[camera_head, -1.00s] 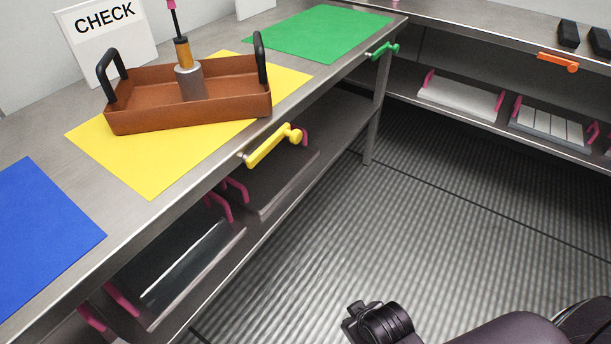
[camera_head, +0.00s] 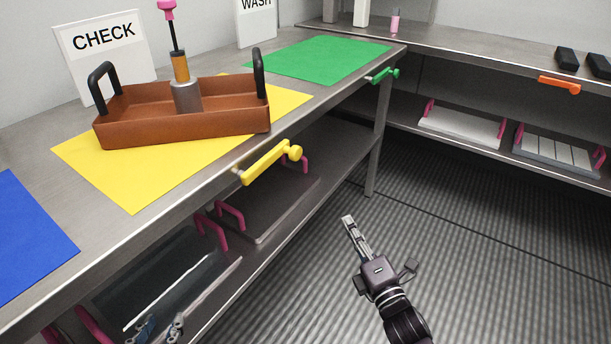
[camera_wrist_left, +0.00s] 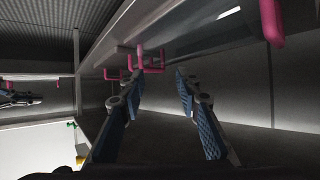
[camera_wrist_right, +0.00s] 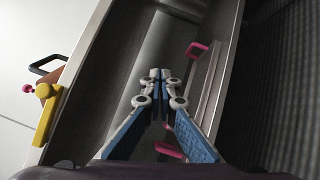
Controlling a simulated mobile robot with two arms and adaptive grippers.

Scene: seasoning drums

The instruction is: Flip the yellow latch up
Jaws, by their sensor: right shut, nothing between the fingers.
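The yellow latch (camera_head: 268,163) is on the front edge of the table, below the yellow mat. Its arm runs along the edge to a round knob at the right end. In the right wrist view the latch (camera_wrist_right: 46,113) shows at the left, apart from the fingers. My right gripper (camera_head: 348,220) is shut and empty over the floor, right of and lower than the latch. My left gripper (camera_head: 160,328) is at the lower left by the under-shelf, partly cut off by the frame; in the left wrist view its fingers (camera_wrist_left: 160,75) are apart with nothing held.
A brown tray (camera_head: 185,132) with a pink-tipped tool stands on the yellow mat (camera_head: 130,185). Pink-handled trays (camera_head: 275,205) lie on the shelf below the latch. Green (camera_head: 385,75) and orange (camera_head: 560,85) latches are further off. The floor to the right is clear.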

